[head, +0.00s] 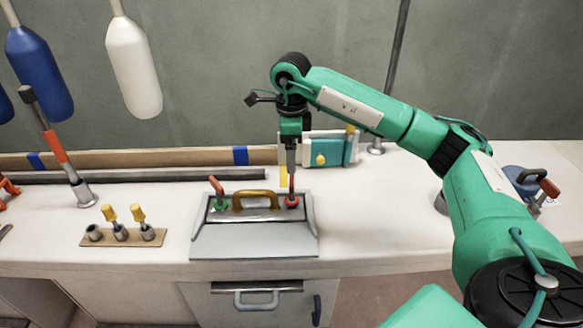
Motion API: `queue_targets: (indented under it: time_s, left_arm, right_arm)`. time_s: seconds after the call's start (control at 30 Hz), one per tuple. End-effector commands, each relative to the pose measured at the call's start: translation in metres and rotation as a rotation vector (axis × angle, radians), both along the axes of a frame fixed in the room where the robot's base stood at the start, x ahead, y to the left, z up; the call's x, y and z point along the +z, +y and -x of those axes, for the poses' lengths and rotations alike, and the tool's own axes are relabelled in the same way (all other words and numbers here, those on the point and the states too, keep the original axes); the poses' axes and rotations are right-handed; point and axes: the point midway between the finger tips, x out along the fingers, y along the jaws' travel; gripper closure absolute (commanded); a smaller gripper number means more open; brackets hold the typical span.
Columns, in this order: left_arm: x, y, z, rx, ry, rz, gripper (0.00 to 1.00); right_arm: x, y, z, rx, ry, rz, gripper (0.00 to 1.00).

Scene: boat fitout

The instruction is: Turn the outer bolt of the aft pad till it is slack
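My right arm comes in from the right, and its gripper (291,168) points straight down at the back of the worktop. Its fingertips are at the top of an upright red handle (292,184) that stands on a red base (291,201). The fingers are small and seen edge-on, so I cannot tell whether they grip the handle. The red base sits on the right of a grey sloped box (255,240). I cannot pick out the aft pad or its outer bolt for certain. My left gripper is not in view.
The box also carries a brass handle (256,195) and a red lever on a green base (219,203). A wooden rack (92,236) with yellow-handled pieces lies left. A teal unit (335,149) stands behind. A blue-topped winch (524,179) stands right. The front worktop between rack and box is clear.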

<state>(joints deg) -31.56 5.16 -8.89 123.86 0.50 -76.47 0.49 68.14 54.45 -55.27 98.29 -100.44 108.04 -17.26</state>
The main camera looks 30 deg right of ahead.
Motion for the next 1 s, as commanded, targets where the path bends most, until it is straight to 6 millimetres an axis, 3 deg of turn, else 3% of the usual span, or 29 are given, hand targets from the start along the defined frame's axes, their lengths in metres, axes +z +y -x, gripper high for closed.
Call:
queue_targets:
  time_s: [0.1,0.3,1.0]
  left_arm:
    - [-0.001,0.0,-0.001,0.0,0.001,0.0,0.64]
    - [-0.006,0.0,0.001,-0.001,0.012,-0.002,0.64]
    - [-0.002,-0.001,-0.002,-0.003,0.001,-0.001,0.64]
  right_arm:
    - [0.022,0.0,0.0,0.001,-0.002,-0.001,0.13]
    - [0.04,0.0,0.0,0.001,0.002,-0.001,0.13]
    - [0.042,0.0,0.0,0.001,0.002,0.0,0.13]
